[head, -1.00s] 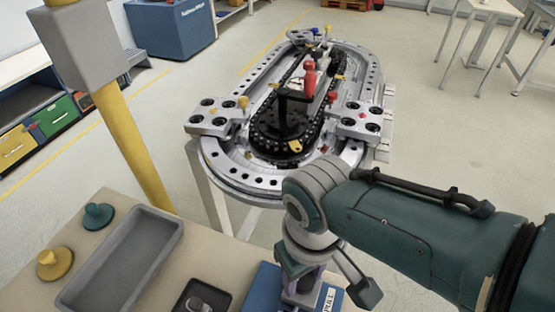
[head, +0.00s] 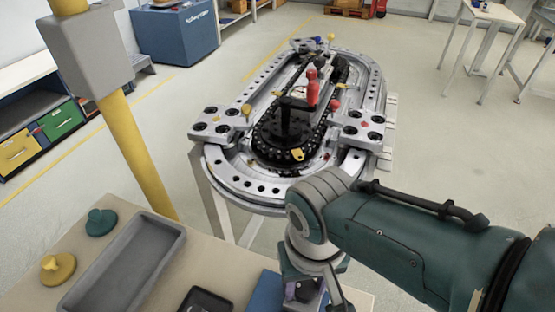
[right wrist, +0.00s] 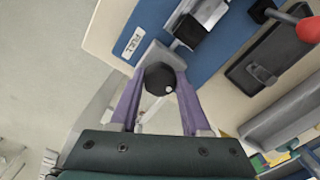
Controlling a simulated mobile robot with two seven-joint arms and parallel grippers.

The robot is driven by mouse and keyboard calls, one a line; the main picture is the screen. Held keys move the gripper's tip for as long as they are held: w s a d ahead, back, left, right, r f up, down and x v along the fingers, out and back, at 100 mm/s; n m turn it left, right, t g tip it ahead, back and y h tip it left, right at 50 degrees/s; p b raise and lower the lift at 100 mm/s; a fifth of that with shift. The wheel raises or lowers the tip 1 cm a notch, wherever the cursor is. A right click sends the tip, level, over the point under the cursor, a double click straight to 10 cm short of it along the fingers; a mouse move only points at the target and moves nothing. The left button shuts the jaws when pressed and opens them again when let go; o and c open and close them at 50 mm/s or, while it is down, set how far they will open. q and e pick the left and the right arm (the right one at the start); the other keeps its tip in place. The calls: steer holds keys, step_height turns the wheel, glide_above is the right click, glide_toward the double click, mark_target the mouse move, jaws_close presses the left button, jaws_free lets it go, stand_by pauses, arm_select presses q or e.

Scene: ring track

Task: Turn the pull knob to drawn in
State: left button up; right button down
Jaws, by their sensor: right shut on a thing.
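The pull knob (right wrist: 159,80) is a round black cap with a small white dot, in front of a grey block on a blue panel (right wrist: 218,14). A white PULL label (right wrist: 133,43) is beside it. My right gripper (right wrist: 161,72) has its purple fingers on either side of the knob and is shut on it. In the head view my right gripper (head: 304,290) points down at the panel near the bottom edge; the knob is hidden there. How far the knob stands out is hard to tell. My left gripper is not in view.
The beige table holds a grey tray (head: 122,262), a green knob (head: 101,222), a yellow knob (head: 57,267) and a dark box (head: 206,301). A red-ball lever (right wrist: 307,29) is near the panel. The ring track (head: 233,180) stands behind; a yellow post (head: 138,150) rises at left.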

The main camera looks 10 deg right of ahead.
mark_target(306, 287)
steer(key=shift+c, duration=1.8)
jaws_free()
step_height(306, 287, up, 9)
steer(key=p, duration=0.6)
steer(key=shift+r, duration=0.5)
